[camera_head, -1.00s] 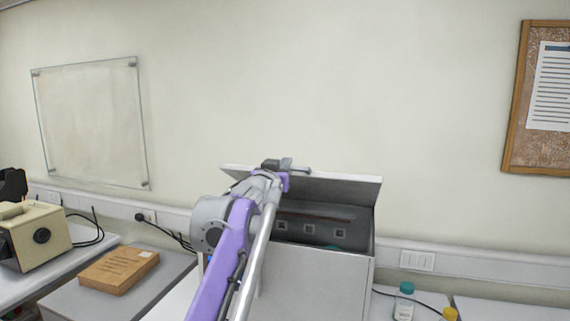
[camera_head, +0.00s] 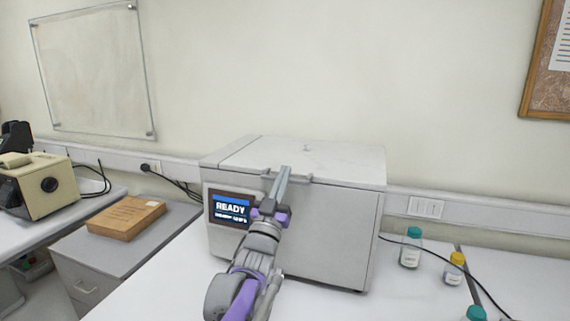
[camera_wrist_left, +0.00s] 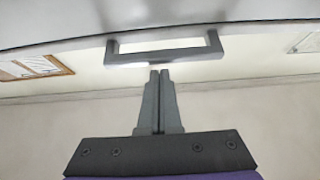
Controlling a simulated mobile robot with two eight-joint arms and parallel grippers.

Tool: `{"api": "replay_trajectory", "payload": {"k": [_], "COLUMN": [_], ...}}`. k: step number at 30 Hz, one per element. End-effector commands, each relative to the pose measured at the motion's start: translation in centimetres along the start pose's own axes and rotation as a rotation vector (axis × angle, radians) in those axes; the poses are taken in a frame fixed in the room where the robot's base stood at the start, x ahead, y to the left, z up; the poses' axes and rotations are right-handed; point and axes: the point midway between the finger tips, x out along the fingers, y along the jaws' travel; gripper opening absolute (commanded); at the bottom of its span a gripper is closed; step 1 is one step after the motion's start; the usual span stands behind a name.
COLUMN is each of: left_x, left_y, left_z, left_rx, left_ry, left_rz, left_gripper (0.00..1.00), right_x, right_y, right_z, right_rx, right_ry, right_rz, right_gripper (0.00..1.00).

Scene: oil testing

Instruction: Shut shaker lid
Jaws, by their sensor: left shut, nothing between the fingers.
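The shaker (camera_head: 325,235) is a light grey box on the white bench, with a screen (camera_head: 231,208) reading READY on its front left. Its lid (camera_head: 310,158) lies flat across the top, down on the box. A grey bar handle (camera_head: 300,179) is at the lid's front edge. My left gripper (camera_head: 284,170) is shut and empty, its fingertips overlapping the handle in the head view. In the left wrist view the shut fingers (camera_wrist_left: 159,74) point at the handle (camera_wrist_left: 165,55), just short of it in the picture. My right gripper is not in view.
Bottles with a teal cap (camera_head: 411,247) and a yellow cap (camera_head: 454,268) stand on the bench right of the shaker, near a black cable. A brown box (camera_head: 126,217) lies on the left counter beside a cream device (camera_head: 38,187).

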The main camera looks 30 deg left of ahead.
Motion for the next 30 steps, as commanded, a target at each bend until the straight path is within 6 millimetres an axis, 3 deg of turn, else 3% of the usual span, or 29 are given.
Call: {"api": "replay_trajectory", "payload": {"k": [7, 21, 26, 30], "left_x": [-1.4, -1.5, -1.1, 0.4], "left_y": [0.0, 0.1, 0.2, 0.4], "left_z": [2.0, 2.5, 1.9, 0.1], "left_rx": [0.0, 0.001, 0.001, 0.001], "left_ry": [-0.004, -0.01, -0.007, 0.002], "left_rz": [0.0, 0.002, 0.002, 0.003], "left_gripper": [0.0, 0.0, 0.0, 0.0], "right_x": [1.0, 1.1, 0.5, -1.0], "right_y": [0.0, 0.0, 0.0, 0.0], "right_z": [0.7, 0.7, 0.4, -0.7], "right_rx": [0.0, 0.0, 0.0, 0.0], "right_ry": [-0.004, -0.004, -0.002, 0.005], "right_rz": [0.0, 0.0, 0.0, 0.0], "right_gripper": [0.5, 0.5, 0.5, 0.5]}}
